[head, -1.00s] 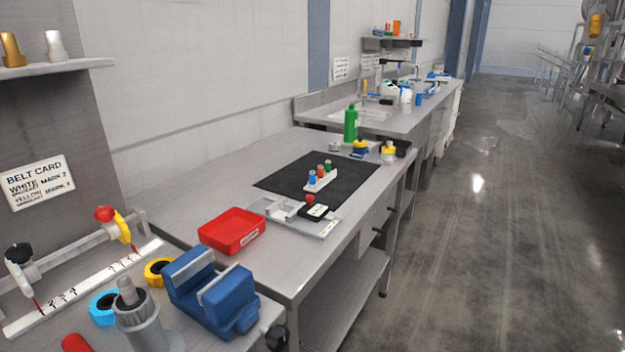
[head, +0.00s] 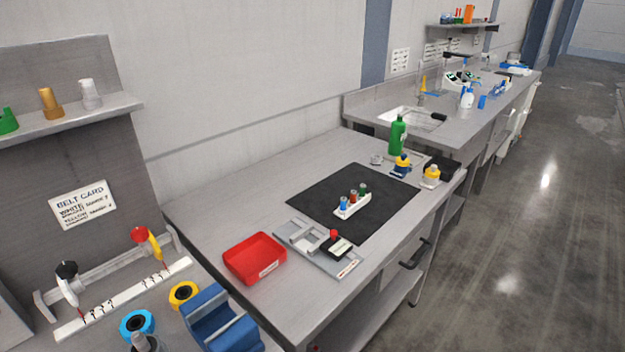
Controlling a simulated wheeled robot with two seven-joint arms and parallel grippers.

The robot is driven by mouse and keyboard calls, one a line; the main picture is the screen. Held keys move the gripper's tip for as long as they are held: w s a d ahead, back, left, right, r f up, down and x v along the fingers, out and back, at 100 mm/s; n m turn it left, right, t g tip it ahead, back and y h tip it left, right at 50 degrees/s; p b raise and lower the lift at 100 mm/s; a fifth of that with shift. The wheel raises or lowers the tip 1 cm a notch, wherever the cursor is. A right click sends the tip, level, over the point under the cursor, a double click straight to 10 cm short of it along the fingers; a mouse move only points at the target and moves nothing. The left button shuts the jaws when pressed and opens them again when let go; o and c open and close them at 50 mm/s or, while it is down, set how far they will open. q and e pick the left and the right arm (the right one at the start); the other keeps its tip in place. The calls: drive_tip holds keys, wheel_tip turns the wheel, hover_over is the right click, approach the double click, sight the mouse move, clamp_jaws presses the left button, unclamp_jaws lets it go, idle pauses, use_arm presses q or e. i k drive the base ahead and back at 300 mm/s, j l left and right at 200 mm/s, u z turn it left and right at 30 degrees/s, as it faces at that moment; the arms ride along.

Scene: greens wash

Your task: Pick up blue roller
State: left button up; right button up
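The blue roller (head: 344,204) stands upright at the left end of a small white holder (head: 352,208). A red-brown roller (head: 353,197) and a green roller (head: 362,190) stand beside it in the same holder. The holder sits on a black mat (head: 325,190) on the steel bench. Neither of my grippers is in the head view, and nothing is touching the rollers.
A red tray (head: 254,258) and a metal fixture (head: 318,250) with a red knob lie in front of the mat. A blue vise (head: 215,318) is at lower left. Floor on the right is clear.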

sight(342, 207)
drive_tip(key=i+l+u, duration=0.5)
drive_tip(key=l, duration=0.25)
drive_tip(key=l+u, duration=0.25)
drive_tip(key=l, duration=0.15)
drive_tip(key=i+l+u, duration=0.25)
drive_tip(key=l, duration=0.2)
drive_tip(key=l+u, duration=0.25)
drive_tip(key=l, duration=0.2)
